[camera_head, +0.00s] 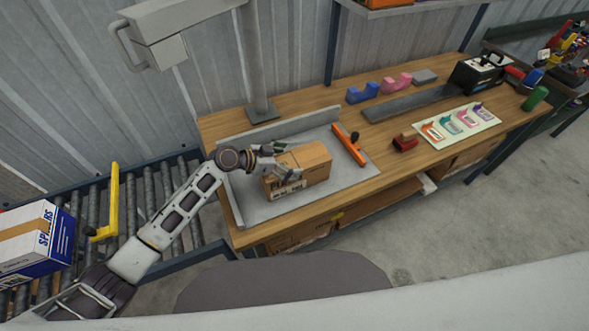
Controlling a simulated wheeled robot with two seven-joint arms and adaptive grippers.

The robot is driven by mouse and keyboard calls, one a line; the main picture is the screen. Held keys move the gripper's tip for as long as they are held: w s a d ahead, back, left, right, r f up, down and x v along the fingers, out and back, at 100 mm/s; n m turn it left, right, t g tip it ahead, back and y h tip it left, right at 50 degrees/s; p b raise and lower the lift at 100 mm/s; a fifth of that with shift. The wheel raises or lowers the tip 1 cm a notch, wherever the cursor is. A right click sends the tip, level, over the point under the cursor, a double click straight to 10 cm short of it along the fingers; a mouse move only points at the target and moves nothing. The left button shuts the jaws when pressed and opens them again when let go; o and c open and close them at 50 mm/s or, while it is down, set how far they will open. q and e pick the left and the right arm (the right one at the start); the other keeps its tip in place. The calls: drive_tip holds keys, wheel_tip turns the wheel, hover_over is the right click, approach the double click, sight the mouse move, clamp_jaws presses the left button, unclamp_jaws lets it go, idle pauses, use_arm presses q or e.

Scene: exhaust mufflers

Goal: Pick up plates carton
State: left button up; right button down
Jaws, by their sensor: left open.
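A brown cardboard carton (312,162) sits on the grey plate of the workbench, with dark print on its front side. I cannot read whether it says plates. My left gripper (284,162) is open at the carton's left end, with its fingers over the top and front of that end. I cannot tell whether they touch it. My right gripper is not in view.
The carton lies on a grey plate (262,208) on the wooden workbench (350,196). An orange-handled bar (348,145) lies right of the carton. Tape dispensers (362,93) stand farther back. A roller conveyor (150,190) with a white-blue box (36,238) is at the left.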

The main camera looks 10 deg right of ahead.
use_arm(q)
drive_tip(key=shift+w+d+f, duration=0.1)
drive_tip(key=shift+d+f, duration=0.15)
drive_tip(key=shift+d, duration=0.05)
drive_tip(key=c, duration=1.8)
drive_tip(key=shift+r, duration=0.1)
drive_tip(key=shift+c, duration=0.3)
